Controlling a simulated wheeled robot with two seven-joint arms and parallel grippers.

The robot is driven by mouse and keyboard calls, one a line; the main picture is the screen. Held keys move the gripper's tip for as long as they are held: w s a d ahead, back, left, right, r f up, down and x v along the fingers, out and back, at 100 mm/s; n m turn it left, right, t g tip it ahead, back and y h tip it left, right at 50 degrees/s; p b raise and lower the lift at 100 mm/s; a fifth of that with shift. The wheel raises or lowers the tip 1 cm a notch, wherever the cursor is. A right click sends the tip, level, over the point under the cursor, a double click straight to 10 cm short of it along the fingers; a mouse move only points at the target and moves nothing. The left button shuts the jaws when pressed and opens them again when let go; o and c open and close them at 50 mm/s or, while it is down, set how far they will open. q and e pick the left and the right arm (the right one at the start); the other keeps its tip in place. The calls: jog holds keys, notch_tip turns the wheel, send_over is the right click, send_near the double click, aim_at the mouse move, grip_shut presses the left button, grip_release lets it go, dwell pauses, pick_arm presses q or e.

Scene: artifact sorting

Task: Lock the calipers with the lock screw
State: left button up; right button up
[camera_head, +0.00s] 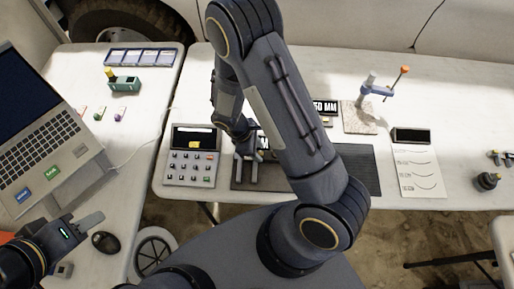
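I cannot make out the calipers or their lock screw; my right arm covers much of the middle of the table. My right gripper (246,172) points down over the left part of a dark mat (362,170), just right of a keypad box with a screen (193,157). Its two fingers show a gap, with nothing clearly held between them. My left gripper (88,224) is at the lower left, over the left table near the laptop. Its fingers are seen edge-on, so their opening is unclear.
An open laptop (48,142) and a black mouse (105,242) are on the left table. A block marked "50 MM" (325,106) is behind my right arm. A stand with an orange knob (375,90) and a white sheet (417,170) lie to the right.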

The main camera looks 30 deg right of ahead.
grip_shut()
